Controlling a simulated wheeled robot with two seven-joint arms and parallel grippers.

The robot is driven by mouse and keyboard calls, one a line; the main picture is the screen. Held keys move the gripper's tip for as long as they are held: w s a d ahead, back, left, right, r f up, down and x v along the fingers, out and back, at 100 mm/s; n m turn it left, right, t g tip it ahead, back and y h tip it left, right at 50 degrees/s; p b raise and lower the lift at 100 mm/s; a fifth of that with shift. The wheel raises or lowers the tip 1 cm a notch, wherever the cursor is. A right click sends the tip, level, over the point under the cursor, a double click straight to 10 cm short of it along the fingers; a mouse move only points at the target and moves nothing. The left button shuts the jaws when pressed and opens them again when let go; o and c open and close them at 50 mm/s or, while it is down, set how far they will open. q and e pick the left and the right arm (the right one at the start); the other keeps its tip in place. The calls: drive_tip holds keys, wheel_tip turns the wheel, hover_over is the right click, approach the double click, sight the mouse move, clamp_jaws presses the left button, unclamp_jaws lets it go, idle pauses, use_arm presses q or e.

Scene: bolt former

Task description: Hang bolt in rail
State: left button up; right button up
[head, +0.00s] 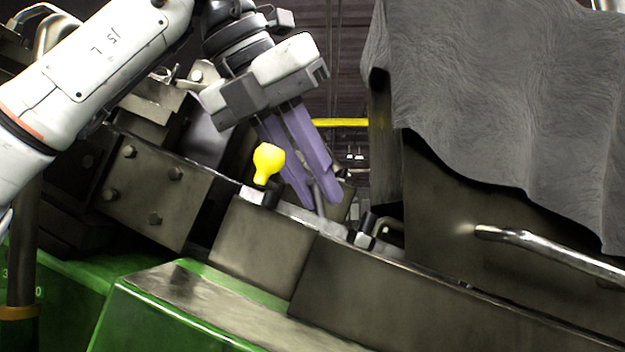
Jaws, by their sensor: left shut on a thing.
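My left gripper (317,205), with long purple fingers, reaches down from the upper middle in the head view. Its fingers are shut on a thin grey bolt (319,200), of which only a small part shows between the fingertips. The fingertips are at the top edge of the sloping rail (290,212), which runs down to the right across the machine. I cannot tell whether the bolt touches the rail or sits in its slot. My right gripper is not in view.
A yellow knob (267,162) stands on the rail just left of the fingers. A small clamp (364,236) sits on the rail to the right. A grey cloth cover (500,90) hangs at the right above a metal handle (550,250). Green machine housing (190,315) fills the lower left.

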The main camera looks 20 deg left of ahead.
use_arm(q)
drive_tip(key=shift+f, duration=0.1)
drive_tip(key=o, duration=0.9)
drive_tip(key=shift+d, duration=0.2)
drive_tip(key=shift+a+f, duration=0.1)
drive_tip(key=shift+a, duration=0.1)
